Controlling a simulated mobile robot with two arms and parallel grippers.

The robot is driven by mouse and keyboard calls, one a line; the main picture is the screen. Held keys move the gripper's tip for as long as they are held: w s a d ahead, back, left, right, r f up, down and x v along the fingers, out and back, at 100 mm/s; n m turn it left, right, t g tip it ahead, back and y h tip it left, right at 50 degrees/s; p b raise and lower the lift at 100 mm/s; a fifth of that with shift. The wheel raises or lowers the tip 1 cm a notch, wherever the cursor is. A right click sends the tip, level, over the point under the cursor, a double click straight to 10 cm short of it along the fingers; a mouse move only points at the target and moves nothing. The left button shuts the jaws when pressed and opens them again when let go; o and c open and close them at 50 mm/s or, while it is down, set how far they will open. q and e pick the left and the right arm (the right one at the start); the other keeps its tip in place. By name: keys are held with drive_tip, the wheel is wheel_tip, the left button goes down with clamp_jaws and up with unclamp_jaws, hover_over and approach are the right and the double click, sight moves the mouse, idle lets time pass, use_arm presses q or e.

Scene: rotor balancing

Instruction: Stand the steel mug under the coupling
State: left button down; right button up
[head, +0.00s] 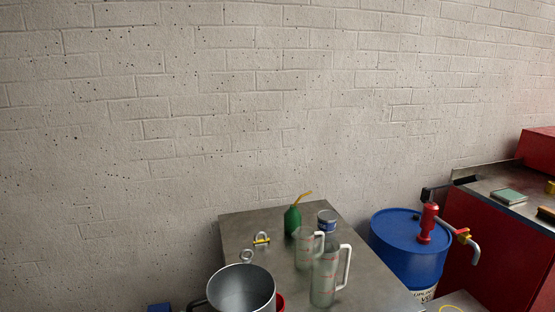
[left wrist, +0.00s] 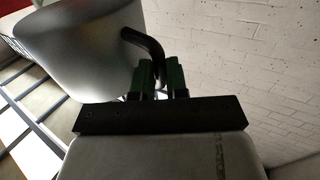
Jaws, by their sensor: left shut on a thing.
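The steel mug (head: 243,292) is at the bottom of the head view, open top up, overlapping the near left part of the steel table. Its dark handle (head: 197,304) points left. In the left wrist view the mug (left wrist: 85,45) fills the upper left, and its black bent handle (left wrist: 146,42) runs down between the green fingers of my left gripper (left wrist: 161,78), which is shut on it. The mug's base is out of the head view, so I cannot tell its height. I cannot make out the coupling. My right gripper is not in view.
The steel table (head: 258,219) carries a green oil can (head: 292,221), a blue-labelled tin (head: 327,221), two clear measuring jugs (head: 325,277) and a padlock (head: 262,240). A blue drum (head: 405,255) with a red pump (head: 428,222) stands right. A red cabinet (head: 485,245) is beyond.

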use_arm(q)
drive_tip(key=s+n+y, duration=0.2)
drive_tip(key=s+y, duration=0.2)
drive_tip(key=s, duration=1)
drive_tip(key=shift+s+r+n, duration=0.15)
drive_tip(key=shift+r+n, duration=0.15)
drive_tip(key=shift+a, duration=0.2)
drive_tip(key=shift+d, duration=0.1)
